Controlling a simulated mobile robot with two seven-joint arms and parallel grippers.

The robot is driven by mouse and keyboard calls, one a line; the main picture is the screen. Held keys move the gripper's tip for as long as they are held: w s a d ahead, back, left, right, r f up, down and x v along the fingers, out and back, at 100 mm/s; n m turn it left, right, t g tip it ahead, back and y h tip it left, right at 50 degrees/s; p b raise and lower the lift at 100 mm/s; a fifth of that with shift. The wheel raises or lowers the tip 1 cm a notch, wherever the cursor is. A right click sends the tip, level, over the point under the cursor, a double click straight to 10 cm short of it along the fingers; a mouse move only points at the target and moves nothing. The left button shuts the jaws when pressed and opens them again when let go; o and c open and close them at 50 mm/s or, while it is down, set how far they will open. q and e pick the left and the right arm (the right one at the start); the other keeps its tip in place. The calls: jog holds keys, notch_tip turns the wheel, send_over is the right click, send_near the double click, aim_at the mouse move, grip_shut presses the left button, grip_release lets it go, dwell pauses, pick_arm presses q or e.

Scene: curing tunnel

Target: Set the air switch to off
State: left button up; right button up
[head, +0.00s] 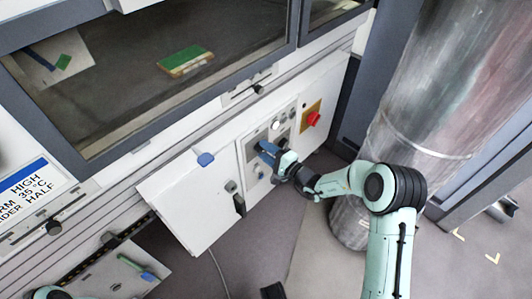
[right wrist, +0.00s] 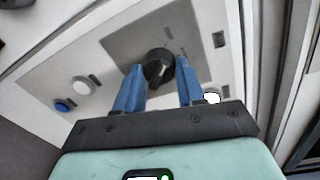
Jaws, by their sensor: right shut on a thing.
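The air switch is a black rotary knob (right wrist: 158,66) on a grey plate (right wrist: 118,42), in the right wrist view. A pale pointer line shows on it, but I cannot read the labels or tell its setting. My right gripper (head: 266,149) reaches the control panel (head: 250,180) from the right in the head view and hides the knob there. In the right wrist view its two blue fingers stand on either side of the knob, shut on it. My left gripper is not seen.
A red knob on a yellow plate (head: 312,117) sits right of the grey plate. A large metal duct (head: 430,90) stands at the right.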

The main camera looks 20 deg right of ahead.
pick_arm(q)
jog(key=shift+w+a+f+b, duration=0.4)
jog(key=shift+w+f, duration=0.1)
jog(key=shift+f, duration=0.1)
pick_arm(e)
jog(key=shift+n, duration=0.8)
jog(key=o, duration=1)
jog(key=shift+o, duration=0.2)
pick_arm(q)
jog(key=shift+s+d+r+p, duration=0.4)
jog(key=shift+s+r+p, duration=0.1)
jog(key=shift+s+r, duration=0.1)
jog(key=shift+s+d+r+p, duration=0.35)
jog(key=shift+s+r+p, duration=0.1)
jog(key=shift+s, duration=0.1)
pick_arm(e)
jog(key=v, duration=1.3)
jog(key=shift+s, duration=0.25)
jog(key=shift+r, duration=0.1)
